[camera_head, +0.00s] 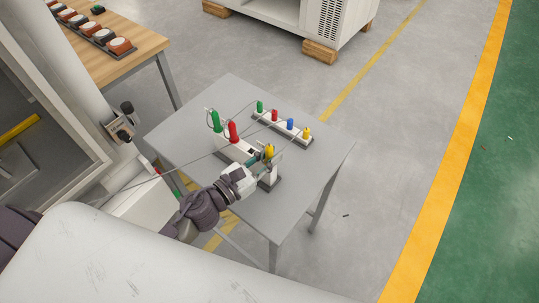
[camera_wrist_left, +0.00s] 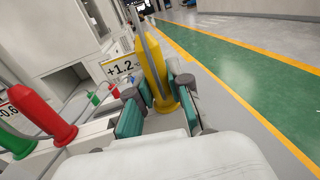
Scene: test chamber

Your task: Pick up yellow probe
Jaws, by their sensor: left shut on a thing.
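The yellow probe (camera_head: 269,151) is at the near right end of a white device on the grey table. In the left wrist view the yellow probe (camera_wrist_left: 153,60) stands between the two teal finger pads, with a cable at its top. My left gripper (camera_head: 264,161) is shut on it, low on its body. I cannot tell whether its lower end is still seated in the device (camera_head: 236,150). My right gripper is not in view.
A green probe (camera_head: 215,121) and a red probe (camera_head: 233,132) stand on the same device. Behind them is a strip with small green, red, blue and yellow posts (camera_head: 290,125). Thin cables cross the table. The table's right side (camera_head: 325,160) is bare.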

